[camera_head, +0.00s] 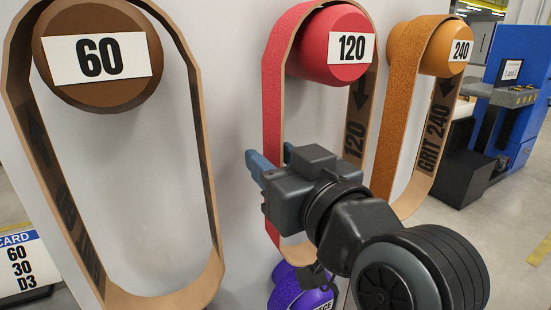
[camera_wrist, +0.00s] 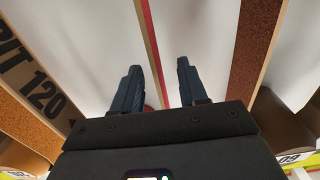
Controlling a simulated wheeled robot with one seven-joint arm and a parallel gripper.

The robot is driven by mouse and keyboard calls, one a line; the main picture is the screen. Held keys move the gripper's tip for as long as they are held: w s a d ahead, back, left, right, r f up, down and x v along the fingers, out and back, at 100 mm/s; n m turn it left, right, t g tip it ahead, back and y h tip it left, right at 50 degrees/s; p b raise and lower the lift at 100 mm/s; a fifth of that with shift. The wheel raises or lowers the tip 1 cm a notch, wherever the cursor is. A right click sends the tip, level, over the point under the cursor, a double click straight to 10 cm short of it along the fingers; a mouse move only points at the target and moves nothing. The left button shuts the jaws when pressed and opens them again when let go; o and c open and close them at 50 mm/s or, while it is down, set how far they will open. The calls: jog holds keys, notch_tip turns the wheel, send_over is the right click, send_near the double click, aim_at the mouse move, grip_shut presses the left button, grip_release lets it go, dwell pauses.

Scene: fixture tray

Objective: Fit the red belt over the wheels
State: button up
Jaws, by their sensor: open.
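The red belt (camera_head: 273,110) hangs as a long loop from the red peg (camera_head: 325,45) labelled 120. Its tan inner face with "120" shows on its right strand, and its lower end is partly hidden by my arm. My gripper (camera_head: 262,168) is open at the belt's left strand, partway down. In the wrist view my gripper (camera_wrist: 158,75) has its fingers apart, with a thin red and tan strand of the red belt (camera_wrist: 148,40) seen edge-on between them. I cannot tell whether either finger touches it. No wheels for the belt are clearly identifiable.
A brown belt (camera_head: 203,130) hangs from the brown 60 peg (camera_head: 95,92) on the left. An orange belt (camera_head: 399,115) hangs from the orange 240 peg (camera_head: 430,40) on the right. A purple object (camera_head: 285,292) sits below my gripper. A card (camera_head: 17,265) stands lower left.

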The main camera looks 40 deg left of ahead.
grip_shut()
dwell(1.0)
jog(key=shift+r, duration=0.2)
dwell(0.6)
jog(key=shift+r+p, duration=0.3)
jog(key=shift+p, duration=0.1)
jog(key=b+v, duration=0.1)
jog(key=v, duration=1.2)
dwell(1.4)
jog(key=shift+f, duration=0.1)
